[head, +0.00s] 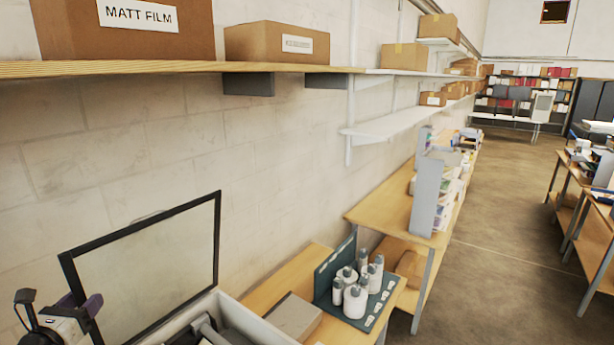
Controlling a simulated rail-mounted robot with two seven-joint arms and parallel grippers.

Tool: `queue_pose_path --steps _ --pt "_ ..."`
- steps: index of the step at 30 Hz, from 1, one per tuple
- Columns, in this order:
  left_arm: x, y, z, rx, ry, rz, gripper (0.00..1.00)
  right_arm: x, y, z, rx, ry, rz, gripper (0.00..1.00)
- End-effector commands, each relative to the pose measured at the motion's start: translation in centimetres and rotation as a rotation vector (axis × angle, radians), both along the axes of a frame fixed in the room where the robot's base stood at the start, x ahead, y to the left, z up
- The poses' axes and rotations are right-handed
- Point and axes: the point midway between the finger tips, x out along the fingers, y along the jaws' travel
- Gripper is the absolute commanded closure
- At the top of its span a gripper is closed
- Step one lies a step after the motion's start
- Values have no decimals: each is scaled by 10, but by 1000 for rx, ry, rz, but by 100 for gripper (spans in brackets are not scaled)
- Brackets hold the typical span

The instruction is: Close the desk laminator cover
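The laminator (258,322) is at the bottom of the head view, cut off by the lower edge. Its cover (150,270), a clear panel in a black frame, stands raised and open, tilted near the wall. My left gripper (82,304) is at the bottom left, beside the left side of the cover's frame. Dark purple parts of it show close to the frame. I cannot tell whether it touches the frame, or how far its fingers are apart. My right gripper is not in view.
A shelf (180,68) with cardboard boxes (277,43) runs along the wall above the cover. Right of the laminator are a grey box (293,316) and a dark tray (325,283) with several white bottles. More benches stand beyond; the floor (500,240) at right is clear.

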Motion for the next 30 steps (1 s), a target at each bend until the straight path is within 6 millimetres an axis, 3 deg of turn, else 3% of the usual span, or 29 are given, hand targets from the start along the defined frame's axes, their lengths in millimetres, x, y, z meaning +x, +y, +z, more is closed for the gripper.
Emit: queue_pose_path --steps 15,30 --pt "-16 -28 -15 -3 5 -2 49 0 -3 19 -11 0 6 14" --pt "-19 -32 -17 -2 3 0 49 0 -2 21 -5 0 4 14"
